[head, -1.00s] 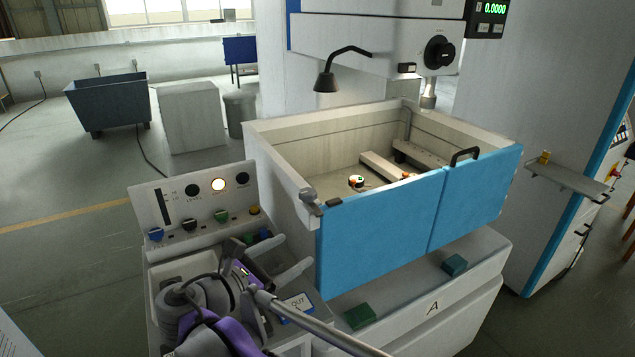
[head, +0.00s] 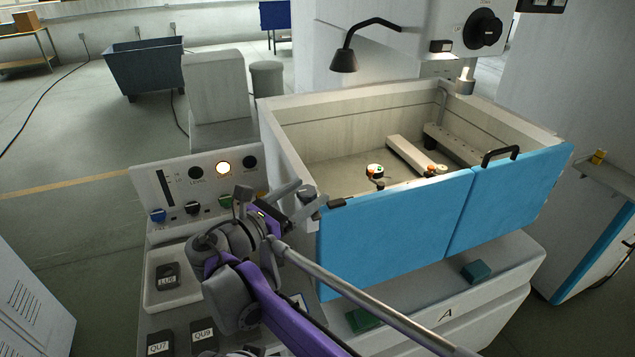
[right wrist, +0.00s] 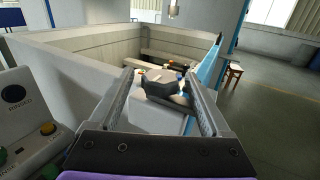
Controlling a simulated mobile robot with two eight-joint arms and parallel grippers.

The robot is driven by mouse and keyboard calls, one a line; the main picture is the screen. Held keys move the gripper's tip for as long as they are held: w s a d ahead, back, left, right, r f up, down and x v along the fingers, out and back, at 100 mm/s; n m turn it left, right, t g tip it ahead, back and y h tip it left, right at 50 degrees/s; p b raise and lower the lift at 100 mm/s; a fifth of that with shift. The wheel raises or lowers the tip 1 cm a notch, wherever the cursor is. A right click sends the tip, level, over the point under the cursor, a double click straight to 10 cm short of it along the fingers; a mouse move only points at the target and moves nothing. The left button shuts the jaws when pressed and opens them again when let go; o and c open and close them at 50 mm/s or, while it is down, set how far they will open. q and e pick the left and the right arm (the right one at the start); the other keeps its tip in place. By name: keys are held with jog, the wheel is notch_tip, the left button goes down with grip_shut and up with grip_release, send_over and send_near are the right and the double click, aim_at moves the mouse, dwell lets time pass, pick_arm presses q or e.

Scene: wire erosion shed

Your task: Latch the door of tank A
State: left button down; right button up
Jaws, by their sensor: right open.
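Tank A (head: 285,140) is an open-topped pale tank with a blue door (head: 395,235) across its front, in two panels. The door's left edge appears to sit against the tank's front-left corner. A dark grey latch piece (right wrist: 165,86) is on that corner, and a small black catch (head: 337,203) is on the door's top edge beside it. My right gripper (head: 313,191) is open at this corner. In the right wrist view, the latch piece shows between the fingers (right wrist: 159,74); I cannot tell whether they touch it. The head view partly hides the latch. My left gripper is not in view.
A control panel (head: 178,185) with knobs and a lit lamp stands left of the tank. A tray (head: 150,300) lies below it. A black handle (head: 500,154) is on the door's right panel. A lamp (head: 344,60) hangs above the tank. Small workpieces lie inside.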

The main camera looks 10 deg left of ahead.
aim_at(314, 188)
jog(key=x, duration=0.4)
grip_shut()
dwell(0.4)
